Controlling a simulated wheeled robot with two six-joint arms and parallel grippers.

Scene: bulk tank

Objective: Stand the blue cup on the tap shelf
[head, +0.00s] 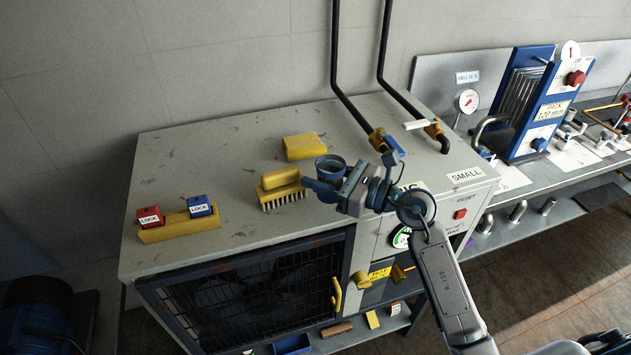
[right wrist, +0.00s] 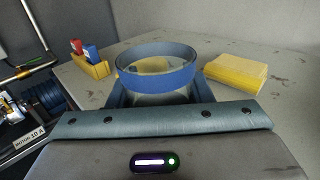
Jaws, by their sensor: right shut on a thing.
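The blue cup (head: 331,164) is between the fingers of my right gripper (head: 326,186), above the top of the grey cabinet. In the right wrist view the cup (right wrist: 157,78) shows its blue band and open mouth between the jaws, roughly upright. My right gripper is shut on it. Whether the cup's base touches the cabinet top is hidden. Two pipes with yellow-bodied taps (head: 433,127) come down at the back right of the cabinet. I cannot tell which surface is the tap shelf. My left gripper is not in view.
On the cabinet top (head: 220,150) are a yellow brush (head: 281,189), a yellow block (head: 304,147) and a yellow holder (head: 180,228) with red and blue locks. A side bench (head: 530,190) at the right carries a blue plate pack (head: 535,100). The back left of the top is clear.

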